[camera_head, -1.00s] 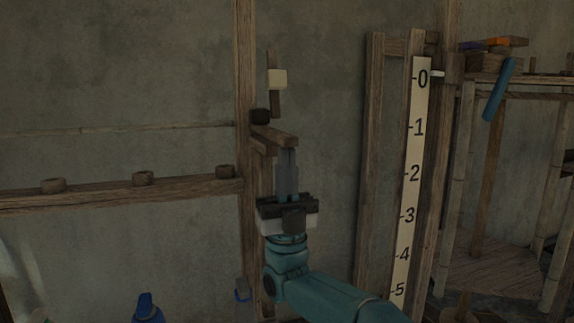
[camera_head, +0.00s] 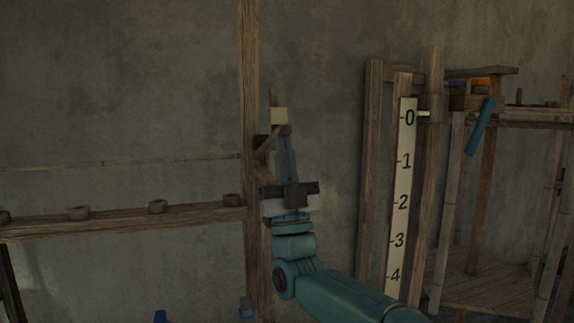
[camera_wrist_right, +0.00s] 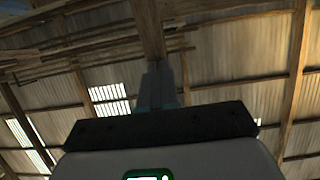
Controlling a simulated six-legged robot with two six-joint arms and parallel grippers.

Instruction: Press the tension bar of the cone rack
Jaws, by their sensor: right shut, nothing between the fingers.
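A short wooden bar (camera_head: 268,144), which seems to be the tension bar, sits at the upright post (camera_head: 249,80) of the rack. It slants up to the right, and its raised end is at my fingertips. My right gripper (camera_head: 285,142) points upward, shut and empty, at the bar; whether it touches is unclear. A pale block (camera_head: 279,116) on a thin upright stick is just above the fingertips. In the right wrist view the closed fingers (camera_wrist_right: 158,80) point at a wooden beam (camera_wrist_right: 149,30) under the roof. My left gripper is not in view.
A rail (camera_head: 120,223) with several small wooden cups runs left from the post. A numbered scale board (camera_head: 402,190) stands in a wooden frame to the right. A blue bar (camera_head: 480,127) hangs from a shelf further right. Bare wall lies between post and scale.

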